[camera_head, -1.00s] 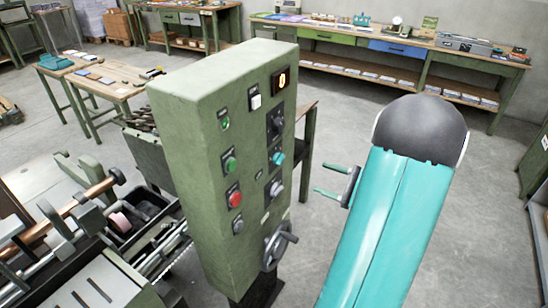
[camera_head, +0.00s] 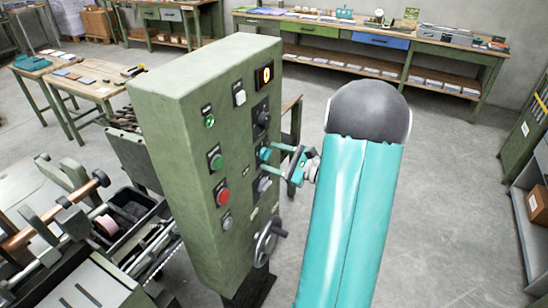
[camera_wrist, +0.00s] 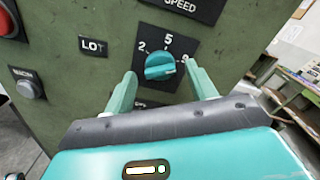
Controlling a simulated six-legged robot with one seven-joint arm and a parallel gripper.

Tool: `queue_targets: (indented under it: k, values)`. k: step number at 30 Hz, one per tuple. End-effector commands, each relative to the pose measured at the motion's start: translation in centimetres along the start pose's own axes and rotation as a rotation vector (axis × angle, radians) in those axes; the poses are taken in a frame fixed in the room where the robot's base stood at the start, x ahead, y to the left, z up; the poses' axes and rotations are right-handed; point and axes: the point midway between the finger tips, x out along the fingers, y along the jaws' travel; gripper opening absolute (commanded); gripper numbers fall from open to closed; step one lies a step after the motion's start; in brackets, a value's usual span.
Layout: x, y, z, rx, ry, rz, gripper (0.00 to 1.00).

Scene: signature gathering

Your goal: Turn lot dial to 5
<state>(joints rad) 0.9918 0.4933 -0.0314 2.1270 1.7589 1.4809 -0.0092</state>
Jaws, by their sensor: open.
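The lot dial (camera_wrist: 160,66) is a teal knob on a black plate, beside a LOT label (camera_wrist: 93,46) in the wrist view. A 2 shows at the plate's left, a 5 at the top, and a partly covered mark at the right. The knob's pale line appears to point right, away from the 5. My gripper (camera_wrist: 161,72) is open, with one teal finger on each side of the dial; whether they touch it I cannot tell. In the head view the dial (camera_head: 264,153) is on the green cabinet's front, with my gripper (camera_head: 276,156) at it.
The green control cabinet (camera_head: 185,150) carries other knobs close by: a dark one (camera_head: 263,118) above, a grey one (camera_head: 264,184) below, and a handwheel (camera_head: 267,243) lower down. Green and red buttons (camera_head: 222,197) sit to the left. The floor at right is open.

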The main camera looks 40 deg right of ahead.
Motion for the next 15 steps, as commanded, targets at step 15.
queue_targets:
  k: [15]
  values:
    - [0.45, -0.07, -0.04, 0.0, 0.001, -0.001, 0.19]
